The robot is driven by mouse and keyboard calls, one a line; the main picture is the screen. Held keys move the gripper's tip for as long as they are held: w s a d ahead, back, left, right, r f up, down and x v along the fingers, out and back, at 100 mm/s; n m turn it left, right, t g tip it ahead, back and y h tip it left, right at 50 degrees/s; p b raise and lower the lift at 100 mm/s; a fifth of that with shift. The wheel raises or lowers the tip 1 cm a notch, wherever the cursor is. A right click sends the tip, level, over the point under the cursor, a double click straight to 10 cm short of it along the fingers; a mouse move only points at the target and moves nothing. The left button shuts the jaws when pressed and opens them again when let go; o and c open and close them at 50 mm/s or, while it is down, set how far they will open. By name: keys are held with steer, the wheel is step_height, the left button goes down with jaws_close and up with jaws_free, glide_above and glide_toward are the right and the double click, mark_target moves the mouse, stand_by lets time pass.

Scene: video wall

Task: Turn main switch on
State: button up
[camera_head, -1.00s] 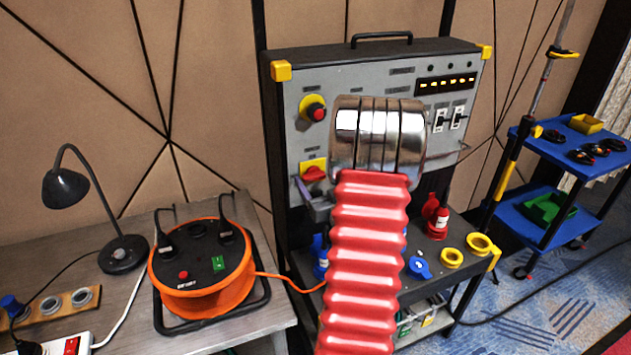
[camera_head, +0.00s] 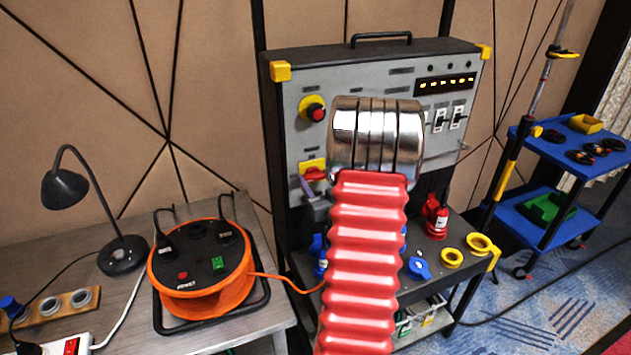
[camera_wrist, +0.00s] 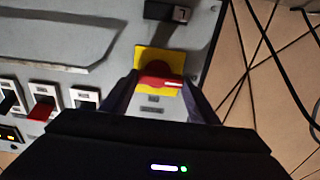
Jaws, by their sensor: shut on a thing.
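The main switch is a red rotary handle (camera_wrist: 158,82) on a yellow square plate (camera_wrist: 159,60) on the grey panel. In the head view the red handle (camera_head: 314,174) sits low on the panel's left side. My gripper (camera_wrist: 160,88) has one finger on each side of the handle in the wrist view and is shut on it. In the head view my gripper (camera_head: 312,190) shows only as a purple-grey finger just below the handle. My arm hides the rest of it. A white mark shows on the handle in the wrist view.
A red-and-yellow emergency button (camera_head: 315,112) sits above the switch. White switches (camera_head: 439,119) and an indicator strip (camera_head: 446,84) are at the panel's right. An orange cable reel (camera_head: 203,290) and black lamp (camera_head: 66,188) stand on the left table. A blue trolley (camera_head: 575,145) stands right.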

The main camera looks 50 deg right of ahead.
steer(key=shift+w+a, duration=0.1)
steer(key=shift+m, duration=0.3)
steer(key=m, duration=0.3)
steer(key=shift+r, duration=0.1)
steer(key=m, duration=0.5)
steer(key=shift+d, duration=0.2)
steer(key=m, duration=0.4)
steer(key=shift+d, duration=0.1)
steer(key=m, duration=0.5)
steer(key=shift+s+d, duration=0.1)
steer(key=shift+s, duration=0.15)
steer(key=o, duration=1)
steer(key=shift+o, duration=0.2)
steer(key=shift+d, duration=0.1)
